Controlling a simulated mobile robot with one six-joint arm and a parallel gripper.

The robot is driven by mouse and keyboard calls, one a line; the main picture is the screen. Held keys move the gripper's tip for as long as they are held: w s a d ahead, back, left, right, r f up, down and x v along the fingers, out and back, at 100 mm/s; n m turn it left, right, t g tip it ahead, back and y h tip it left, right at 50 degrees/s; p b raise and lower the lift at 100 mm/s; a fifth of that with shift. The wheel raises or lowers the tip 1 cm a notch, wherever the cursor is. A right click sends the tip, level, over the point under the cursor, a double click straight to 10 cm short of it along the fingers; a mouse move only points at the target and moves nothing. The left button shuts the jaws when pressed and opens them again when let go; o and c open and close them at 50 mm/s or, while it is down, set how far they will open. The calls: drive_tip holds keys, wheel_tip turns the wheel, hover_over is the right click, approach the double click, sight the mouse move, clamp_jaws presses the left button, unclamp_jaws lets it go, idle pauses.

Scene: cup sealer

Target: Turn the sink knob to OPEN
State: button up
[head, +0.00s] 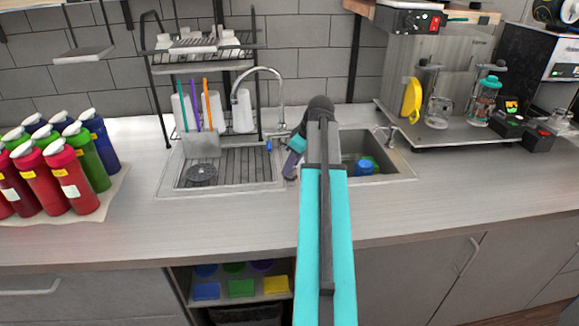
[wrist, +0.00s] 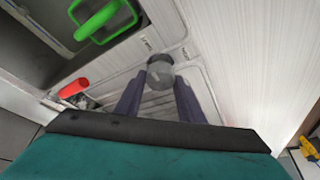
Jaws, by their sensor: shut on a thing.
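The sink has a left basin with a ribbed rack (head: 235,165) and a right basin (head: 350,155), with a curved faucet (head: 280,95) behind. My gripper (head: 290,172) points down at the strip between the two basins. In the wrist view my gripper (wrist: 160,82) has its two dark fingers on either side of a short grey round piece, which looks like the sink knob (wrist: 160,72). The fingers are shut on it. In the head view my arm and gripper hide the knob, and no OPEN marking can be read.
A drying rack (head: 205,65) stands behind the left basin, with a utensil holder (head: 201,144) in front. Colored bottles (head: 70,170) stand at left. A small blue cup (head: 364,167) is in the right basin. The wrist view shows a green loop (wrist: 105,22) and a red piece (wrist: 73,88).

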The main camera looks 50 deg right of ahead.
drive_tip(key=m, duration=0.1)
drive_tip(key=m+h, duration=0.1)
drive_tip(key=m, duration=0.2)
drive_tip(key=shift+a+h, duration=0.25)
drive_tip(key=shift+h, duration=0.05)
drive_tip(key=m+h, duration=0.1)
drive_tip(key=m, duration=0.1)
drive_tip(key=m+p, duration=0.1)
drive_tip(key=m, duration=0.1)
drive_tip(key=shift+m+g+h, duration=0.3)
drive_tip(key=shift+m+h, duration=0.1)
drive_tip(key=m+g+h, duration=0.1)
drive_tip(key=m, duration=0.3)
drive_tip(key=shift+w+a+m, duration=0.1)
drive_tip(key=shift+w+m, duration=0.05)
drive_tip(key=shift+m, duration=0.15)
drive_tip(key=shift+w+m+g+h+p, duration=0.15)
drive_tip(key=shift+m+g, duration=0.25)
drive_tip(key=shift+m, duration=0.5)
drive_tip(key=shift+s+m+g+h+p, duration=0.15)
drive_tip(key=shift+m+g+h, duration=0.2)
drive_tip(key=shift+m, duration=0.55)
drive_tip(key=shift+w+a, duration=0.1)
drive_tip(key=o, duration=1)
drive_tip(key=shift+o, duration=0.2)
drive_tip(key=shift+r, duration=0.1)
